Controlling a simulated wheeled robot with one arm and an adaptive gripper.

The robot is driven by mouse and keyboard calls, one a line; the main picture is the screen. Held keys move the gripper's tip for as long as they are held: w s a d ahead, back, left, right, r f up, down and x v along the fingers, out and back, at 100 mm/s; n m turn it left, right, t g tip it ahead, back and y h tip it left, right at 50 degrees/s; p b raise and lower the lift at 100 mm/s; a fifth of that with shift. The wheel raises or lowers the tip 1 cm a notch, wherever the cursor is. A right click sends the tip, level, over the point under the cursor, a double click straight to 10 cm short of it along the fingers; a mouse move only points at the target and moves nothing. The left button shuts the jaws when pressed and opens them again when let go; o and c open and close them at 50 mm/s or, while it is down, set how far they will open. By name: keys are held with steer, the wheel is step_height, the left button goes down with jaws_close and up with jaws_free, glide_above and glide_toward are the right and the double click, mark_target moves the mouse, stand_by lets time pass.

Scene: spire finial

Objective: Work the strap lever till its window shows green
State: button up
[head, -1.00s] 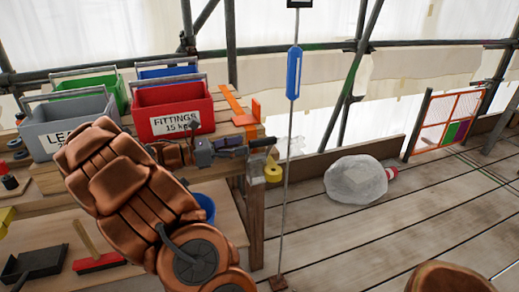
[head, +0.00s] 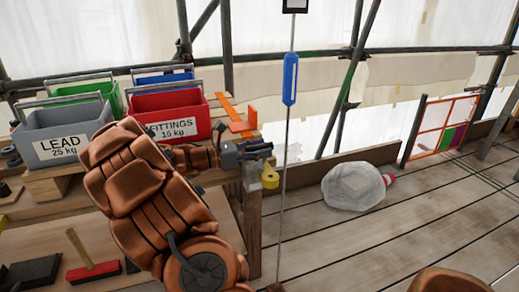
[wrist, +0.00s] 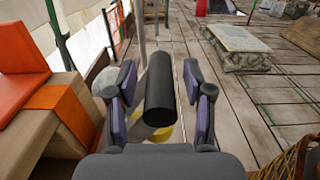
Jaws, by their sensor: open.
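The lever's black round grip (wrist: 160,82) lies lengthwise between my two fingers in the wrist view. My gripper (wrist: 160,97) is open, with a finger on each side of the grip and visible gaps to both. In the head view my gripper (head: 255,151) is at the right end of the bench, below the orange strap (head: 232,113), and covers most of the lever. The strap and its orange bracket also show at the left of the wrist view (wrist: 22,98). I cannot make out the lever's window in either view.
A red FITTINGS box (head: 170,112) and a grey LEAD box (head: 62,132) stand on the bench. A yellow piece (head: 270,177) hangs at the bench end. A thin upright line with a blue tag (head: 290,78) is close right. A wrapped bundle (head: 353,186) lies on the planks.

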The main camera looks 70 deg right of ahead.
jaws_close()
stand_by(0.3)
stand_by(0.3)
